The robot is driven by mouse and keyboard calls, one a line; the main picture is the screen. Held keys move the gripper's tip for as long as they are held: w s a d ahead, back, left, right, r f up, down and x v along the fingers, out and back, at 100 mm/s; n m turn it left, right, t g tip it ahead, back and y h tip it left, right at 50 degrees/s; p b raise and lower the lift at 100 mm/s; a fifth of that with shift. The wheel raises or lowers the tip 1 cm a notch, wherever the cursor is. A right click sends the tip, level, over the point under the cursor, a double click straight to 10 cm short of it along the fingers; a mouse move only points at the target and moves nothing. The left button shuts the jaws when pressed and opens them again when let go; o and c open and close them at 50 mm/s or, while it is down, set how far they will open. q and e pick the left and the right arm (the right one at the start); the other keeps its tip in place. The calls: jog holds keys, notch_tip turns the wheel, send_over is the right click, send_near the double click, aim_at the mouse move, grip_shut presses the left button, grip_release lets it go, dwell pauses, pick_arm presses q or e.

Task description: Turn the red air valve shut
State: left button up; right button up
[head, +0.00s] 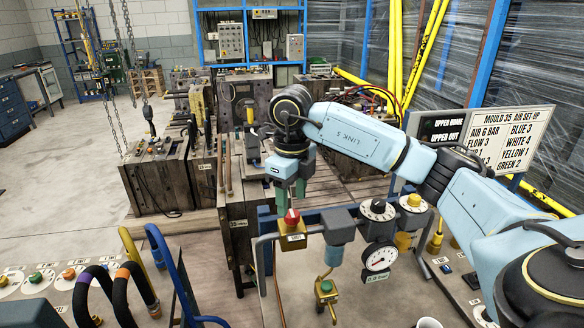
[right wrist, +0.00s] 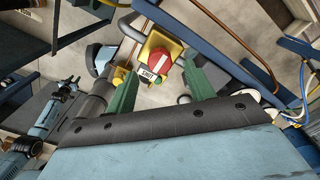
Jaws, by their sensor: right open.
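The red air valve (head: 292,217) is a red knob on a yellow body with a small white tag, mounted on a pipe frame in the middle of the head view. In the right wrist view the red knob (right wrist: 168,75) shows a pale stripe across it, and the tag beside it seems to read SHUT. My right gripper (head: 290,192) points down, just above the knob. Its green fingers are apart and empty. In the right wrist view the knob appears between and beyond the fingertips; I see no contact. My left gripper is not in view.
A pressure gauge (head: 380,257), a black dial (head: 377,209) and a yellow knob (head: 413,202) sit right of the valve. A brass fitting (head: 326,291) hangs below. The set-up sign (head: 490,146) stands behind my right arm. Curved hoses (head: 117,286) rise at lower left.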

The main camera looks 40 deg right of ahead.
aim_at(292, 213)
notch_tip(292, 213, up, 10)
jog(key=p, duration=0.1)
jog(key=shift+f, duration=0.15)
